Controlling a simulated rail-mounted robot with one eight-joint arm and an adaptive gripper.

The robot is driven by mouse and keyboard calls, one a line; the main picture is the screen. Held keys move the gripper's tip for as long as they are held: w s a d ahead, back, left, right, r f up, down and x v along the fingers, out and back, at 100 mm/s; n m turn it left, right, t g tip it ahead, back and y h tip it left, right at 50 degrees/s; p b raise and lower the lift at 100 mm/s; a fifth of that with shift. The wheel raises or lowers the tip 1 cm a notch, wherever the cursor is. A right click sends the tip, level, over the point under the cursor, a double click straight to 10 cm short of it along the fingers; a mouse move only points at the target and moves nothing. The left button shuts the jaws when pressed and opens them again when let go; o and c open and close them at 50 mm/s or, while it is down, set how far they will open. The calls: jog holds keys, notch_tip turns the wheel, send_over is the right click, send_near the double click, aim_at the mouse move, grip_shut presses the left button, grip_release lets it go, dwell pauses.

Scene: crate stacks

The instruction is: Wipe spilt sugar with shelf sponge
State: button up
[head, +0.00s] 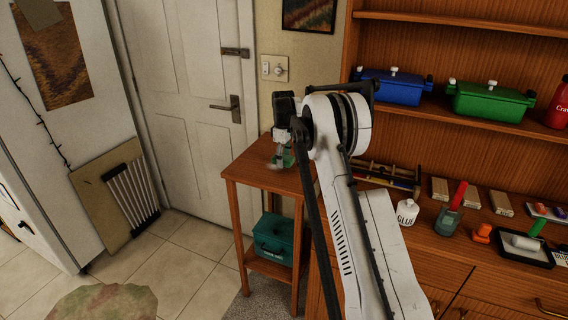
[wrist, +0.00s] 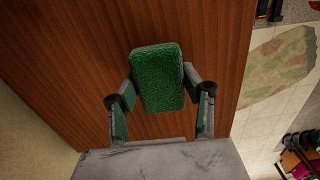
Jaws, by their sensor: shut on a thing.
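A green sponge (wrist: 158,78) with a rough surface is held between the two fingers of my gripper (wrist: 160,88) in the wrist view. In the head view my gripper (head: 284,158) points down over the small wooden side table (head: 240,170), and a little green shows at its fingers. The wooden top (wrist: 85,50) lies behind the sponge in the wrist view; I cannot tell whether the sponge touches it. A faint pale smudge shows by the fingers in the head view, too small to identify as sugar.
A teal box (head: 273,239) stands on the table's lower shelf. A door (head: 190,90) is behind.

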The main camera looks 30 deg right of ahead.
aim_at(284, 156)
jog(key=shift+r+p, duration=0.8)
jog(key=shift+r, duration=1.9)
